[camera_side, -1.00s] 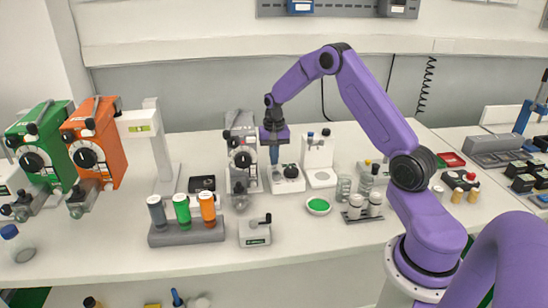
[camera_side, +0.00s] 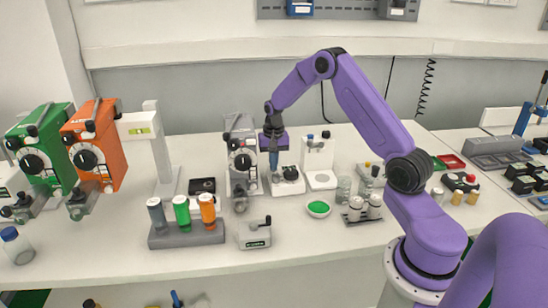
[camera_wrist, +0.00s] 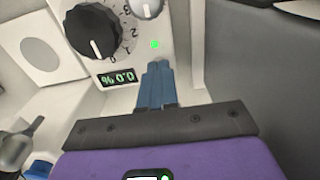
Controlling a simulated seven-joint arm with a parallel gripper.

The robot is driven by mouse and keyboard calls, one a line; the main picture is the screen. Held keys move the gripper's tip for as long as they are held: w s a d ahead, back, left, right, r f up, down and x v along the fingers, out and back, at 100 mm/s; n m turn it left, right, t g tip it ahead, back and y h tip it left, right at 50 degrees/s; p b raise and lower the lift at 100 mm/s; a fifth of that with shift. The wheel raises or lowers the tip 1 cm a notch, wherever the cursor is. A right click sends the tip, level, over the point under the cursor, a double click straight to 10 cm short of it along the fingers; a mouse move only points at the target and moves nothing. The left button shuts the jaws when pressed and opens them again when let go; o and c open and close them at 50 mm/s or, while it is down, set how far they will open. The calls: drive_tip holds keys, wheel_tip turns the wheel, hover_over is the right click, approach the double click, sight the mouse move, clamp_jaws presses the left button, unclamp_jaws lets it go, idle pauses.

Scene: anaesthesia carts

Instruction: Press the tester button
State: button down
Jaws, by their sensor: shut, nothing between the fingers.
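A white tester box (camera_side: 283,188) with a round black knob stands in the middle of the bench. In the wrist view the box (camera_wrist: 120,52) shows the black dial (camera_wrist: 93,31), a lit "0.0 %" display, a small green light (camera_wrist: 155,44) and a round pale grey part (camera_wrist: 148,8), perhaps the button. My gripper (camera_side: 275,180) has its blue fingers shut and empty, pointing down at the box beside the black knob. In the wrist view my gripper (camera_wrist: 158,68) has its tips just below the green light. I cannot tell whether they touch the box.
A grey vaporizer (camera_side: 240,160) stands close left of my gripper. A white stand (camera_side: 320,160) is close on the right. A green-filled dish (camera_side: 318,208), a small grey box (camera_side: 254,234) and a rack of coloured bottles (camera_side: 187,236) are nearer the front. The front bench edge is clear.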

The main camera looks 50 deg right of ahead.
wheel_tip(320, 180, up, 14)
idle(0.6)
idle(0.5)
